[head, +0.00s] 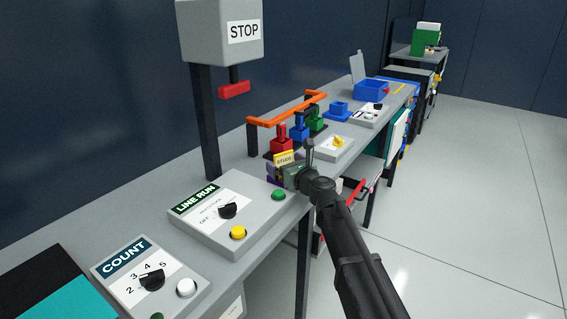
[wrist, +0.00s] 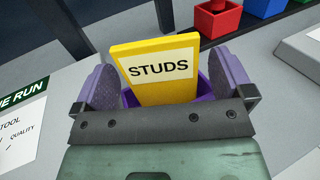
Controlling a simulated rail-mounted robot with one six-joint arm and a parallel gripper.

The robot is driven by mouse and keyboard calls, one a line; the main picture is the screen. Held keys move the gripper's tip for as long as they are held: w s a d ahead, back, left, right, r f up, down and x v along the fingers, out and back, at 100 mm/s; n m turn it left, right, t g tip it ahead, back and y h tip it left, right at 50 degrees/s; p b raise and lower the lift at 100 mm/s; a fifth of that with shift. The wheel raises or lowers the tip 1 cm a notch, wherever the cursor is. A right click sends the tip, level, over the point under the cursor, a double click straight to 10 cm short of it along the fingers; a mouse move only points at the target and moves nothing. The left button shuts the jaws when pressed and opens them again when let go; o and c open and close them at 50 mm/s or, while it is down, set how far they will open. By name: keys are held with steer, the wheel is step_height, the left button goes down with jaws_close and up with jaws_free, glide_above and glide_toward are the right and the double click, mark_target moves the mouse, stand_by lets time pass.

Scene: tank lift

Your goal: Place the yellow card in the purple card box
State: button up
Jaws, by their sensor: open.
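The yellow card (wrist: 155,68) labelled STUDS stands upright, slightly tilted, in the wrist view. Its lower end is hidden by my gripper's body. Purple walls of the card box (wrist: 204,86) show at both sides of the card's lower part, and the card appears to be inside the box. My gripper (wrist: 168,84) is open, with one purple-grey finger pad on each side of the card, apart from it. In the head view, the card (head: 285,157) and the purple box (head: 272,172) show just left of my gripper (head: 300,176), partly covered by it.
A LINE RUN panel (head: 215,208) with a knob and buttons lies nearer on the bench. Behind the box stand red (head: 281,142), blue and green blocks under an orange bar (head: 290,112). A grey STOP box (head: 220,30) hangs over the bench. The floor at right is clear.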

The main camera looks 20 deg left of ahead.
steer(key=v, duration=1.1)
steer(key=s+d+f+n+g+h, duration=0.3)
steer(key=s+d+n, duration=0.4)
steer(key=d, duration=0.5)
steer(key=s+d+f+n+g+h, duration=0.4)
steer(key=s+d+f+n+h, duration=0.2)
steer(key=d+n, duration=0.4)
steer(key=s+d+f+n+g+h, duration=0.3)
steer(key=s+d+f+n+h, duration=0.2)
steer(key=d, duration=0.8)
steer(key=s+f+n, duration=0.3)
steer(key=shift+d+g, duration=0.35)
steer(key=shift+g, duration=0.05)
steer(key=shift+f, duration=0.1)
